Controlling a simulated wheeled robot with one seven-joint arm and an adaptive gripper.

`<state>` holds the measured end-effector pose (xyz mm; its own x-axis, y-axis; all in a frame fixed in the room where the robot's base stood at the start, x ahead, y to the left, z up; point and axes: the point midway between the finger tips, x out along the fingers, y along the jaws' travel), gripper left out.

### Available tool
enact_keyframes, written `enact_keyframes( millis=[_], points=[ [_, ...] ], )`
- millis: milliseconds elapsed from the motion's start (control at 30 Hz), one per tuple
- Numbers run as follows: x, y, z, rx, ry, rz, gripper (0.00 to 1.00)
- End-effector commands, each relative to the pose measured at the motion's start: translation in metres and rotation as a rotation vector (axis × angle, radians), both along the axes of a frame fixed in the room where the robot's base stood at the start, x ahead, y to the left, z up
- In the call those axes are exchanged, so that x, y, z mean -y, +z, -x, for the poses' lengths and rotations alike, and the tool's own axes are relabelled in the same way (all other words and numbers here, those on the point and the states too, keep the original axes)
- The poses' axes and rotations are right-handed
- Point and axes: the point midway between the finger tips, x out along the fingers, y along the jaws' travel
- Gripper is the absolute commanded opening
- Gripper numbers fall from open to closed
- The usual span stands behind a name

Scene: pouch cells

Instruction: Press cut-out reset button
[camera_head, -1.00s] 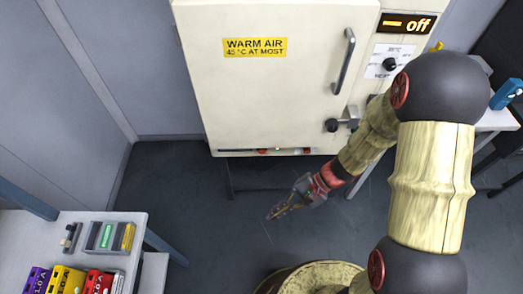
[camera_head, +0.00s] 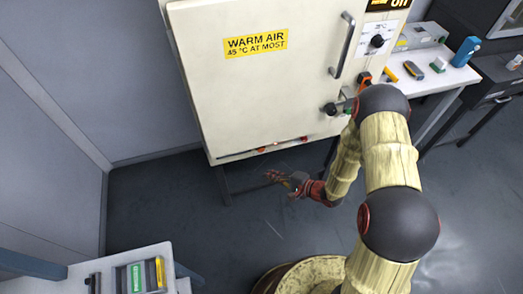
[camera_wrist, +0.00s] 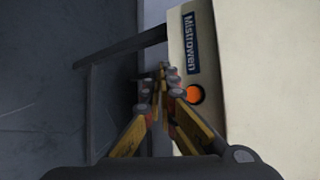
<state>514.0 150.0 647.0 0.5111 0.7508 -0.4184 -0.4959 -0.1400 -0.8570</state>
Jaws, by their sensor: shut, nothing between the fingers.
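The cream warm-air cabinet (camera_head: 265,95) stands at the top middle of the head view, with a yellow label on its door. In the wrist view, a round orange button (camera_wrist: 194,94) sits on a cream cabinet face (camera_wrist: 245,60), beside a dark "Mistrowen" nameplate (camera_wrist: 190,43). My gripper (camera_head: 272,176) is shut and empty, just below the cabinet's lower edge in the head view. In the wrist view, the closed fingertips of my gripper (camera_wrist: 162,75) appear left of the orange button. Contact with the button cannot be told. Small red-orange spots (camera_head: 262,149) show along the cabinet's bottom edge.
A dark stand leg (camera_head: 222,185) is left of my gripper. A door handle (camera_head: 343,45) and a black knob (camera_head: 330,109) are above right. A white bench (camera_head: 440,78) with tools is at right, another bench (camera_head: 105,262) at lower left. Open floor lies between.

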Motion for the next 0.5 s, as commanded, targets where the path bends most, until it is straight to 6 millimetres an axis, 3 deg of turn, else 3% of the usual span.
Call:
enact_keyframes(
  millis=[500],
  points=[
    [-0.0018,0.0002,-0.0039,0.013,0.011,0.009,0.00]
  ],
)
